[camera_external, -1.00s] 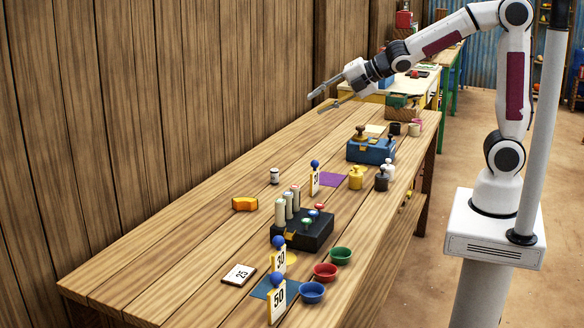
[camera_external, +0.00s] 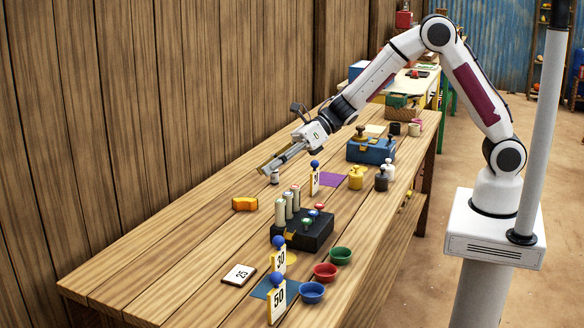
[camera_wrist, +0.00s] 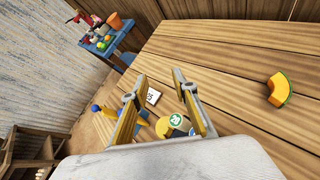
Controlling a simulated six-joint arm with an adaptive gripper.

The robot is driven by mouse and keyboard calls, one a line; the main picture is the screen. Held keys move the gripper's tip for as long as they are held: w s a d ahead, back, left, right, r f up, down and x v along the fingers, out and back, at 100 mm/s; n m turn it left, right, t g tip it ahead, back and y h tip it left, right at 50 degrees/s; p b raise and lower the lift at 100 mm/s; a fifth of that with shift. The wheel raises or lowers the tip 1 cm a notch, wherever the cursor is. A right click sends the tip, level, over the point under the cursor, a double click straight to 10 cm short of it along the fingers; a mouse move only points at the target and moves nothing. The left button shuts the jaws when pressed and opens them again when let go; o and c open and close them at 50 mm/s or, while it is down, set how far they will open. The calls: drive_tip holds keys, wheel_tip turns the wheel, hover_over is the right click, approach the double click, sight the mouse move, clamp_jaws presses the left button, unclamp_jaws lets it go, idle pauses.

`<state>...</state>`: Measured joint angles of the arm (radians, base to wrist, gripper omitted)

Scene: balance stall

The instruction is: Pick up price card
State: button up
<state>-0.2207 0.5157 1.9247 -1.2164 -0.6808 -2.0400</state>
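A white price card reading 25 (camera_external: 239,275) lies flat on the wooden table, left of the upright cards. It also shows in the wrist view (camera_wrist: 153,97), small and farther off between my two fingers. Upright cards reading 30 (camera_external: 279,262) and 50 (camera_external: 277,300) stand with blue balls on top.
Red (camera_external: 325,273), green (camera_external: 340,256) and blue (camera_external: 312,292) bowls stand near the front edge. Another upright card (camera_external: 314,182) stands mid-table. The table's left part is clear.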

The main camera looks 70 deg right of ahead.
drive_tip(key=s+a+f+n+g+y, duration=0.2)
drive_tip(key=s+a+f+n+g, duration=0.15)
drive_tip(key=a+f+n, duration=0.2)
drive_tip(key=n+g+y, duration=0.1)
drive_tip(key=n+g, duration=0.3)
drive_tip(key=n, duration=0.2)
approach(280, 248)
drive_tip(key=shift+w+a+f, duration=0.25)
drive_tip(key=shift+a+f, duration=0.55)
drive_tip(key=shift+f, duration=0.3)
drive_tip(key=shift+x, duration=1.3)
drive_tip(key=shift+a, duration=0.1)
drive_tip(key=shift+x, duration=2.55)
drive_tip(key=shift+r, duration=0.1)
clamp_jaws()
